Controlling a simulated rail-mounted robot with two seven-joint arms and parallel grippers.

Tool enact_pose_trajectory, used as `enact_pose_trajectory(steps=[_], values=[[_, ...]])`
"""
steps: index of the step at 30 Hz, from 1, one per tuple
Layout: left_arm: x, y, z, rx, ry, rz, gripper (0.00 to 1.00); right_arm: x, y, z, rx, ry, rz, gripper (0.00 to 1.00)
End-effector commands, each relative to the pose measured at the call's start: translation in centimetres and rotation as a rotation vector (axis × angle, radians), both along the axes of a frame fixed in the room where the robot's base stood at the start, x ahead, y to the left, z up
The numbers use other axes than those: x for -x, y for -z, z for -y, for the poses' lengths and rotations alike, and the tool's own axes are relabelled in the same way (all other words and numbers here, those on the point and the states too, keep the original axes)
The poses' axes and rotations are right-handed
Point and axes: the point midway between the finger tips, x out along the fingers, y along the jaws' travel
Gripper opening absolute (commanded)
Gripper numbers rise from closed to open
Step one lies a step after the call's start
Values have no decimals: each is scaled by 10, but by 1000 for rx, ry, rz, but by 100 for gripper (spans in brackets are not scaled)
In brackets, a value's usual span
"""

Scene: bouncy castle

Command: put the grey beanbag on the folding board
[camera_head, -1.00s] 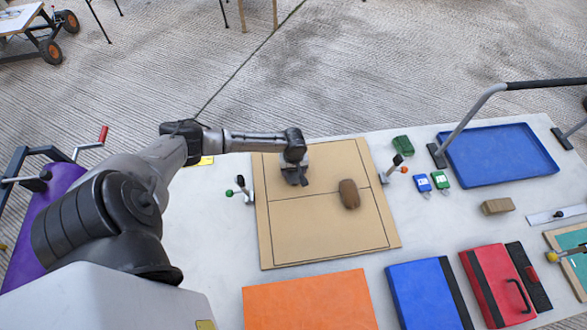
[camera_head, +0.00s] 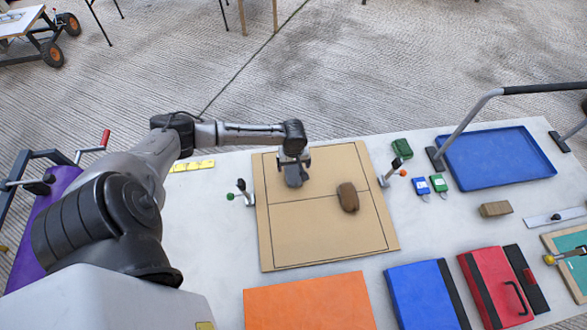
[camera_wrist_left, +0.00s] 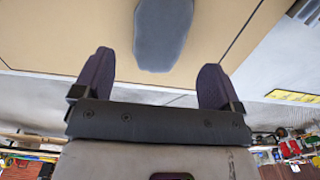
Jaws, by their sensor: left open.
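The grey beanbag (camera_head: 294,177) lies on the tan folding board (camera_head: 310,240), in its upper left part. My left gripper (camera_head: 294,160) is right above the beanbag and partly hides it in the head view. In the left wrist view the beanbag (camera_wrist_left: 163,35) shows beyond the fingertips, between the two spread fingers (camera_wrist_left: 153,78), clear of both. The gripper is open and empty. My right gripper is not in view.
A brown beanbag (camera_head: 348,197) lies on the board, right of the grey one. Clamps (camera_head: 242,192) stand at the board's sides. An orange panel (camera_head: 308,303), a blue case (camera_head: 422,295), a red case (camera_head: 495,285) and a blue tray (camera_head: 498,158) surround it on the table.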

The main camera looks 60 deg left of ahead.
Motion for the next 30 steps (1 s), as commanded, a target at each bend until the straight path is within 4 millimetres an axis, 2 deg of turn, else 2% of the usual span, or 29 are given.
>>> enact_pose_trajectory(steps=[1, 6, 10, 14, 17, 20, 21, 23, 24, 27, 30], values=[[0, -12, 0, -2, 1, 2, 91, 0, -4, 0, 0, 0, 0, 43], [0, -38, 0, -1, 2, 1, 91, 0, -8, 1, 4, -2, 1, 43], [0, -51, 0, 0, 0, 1, 91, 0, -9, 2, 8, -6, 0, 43], [2, -56, 6, 4, 22, 0, 91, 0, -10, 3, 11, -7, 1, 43], [11, -45, 36, 24, 144, 3, 91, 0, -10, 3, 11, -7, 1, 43], [33, -26, 93, 56, 386, 30, 91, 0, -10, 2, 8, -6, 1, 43], [44, -21, 120, 67, 503, 53, 91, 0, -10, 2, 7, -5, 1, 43], [63, -17, 159, 80, 673, 97, 91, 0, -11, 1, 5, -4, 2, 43], [75, -17, 181, 80, 779, 131, 91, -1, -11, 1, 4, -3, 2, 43], [104, -27, 225, 57, 995, 215, 91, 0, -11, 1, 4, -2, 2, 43], [129, -43, 249, 3, 1148, 277, 91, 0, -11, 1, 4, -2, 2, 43]])
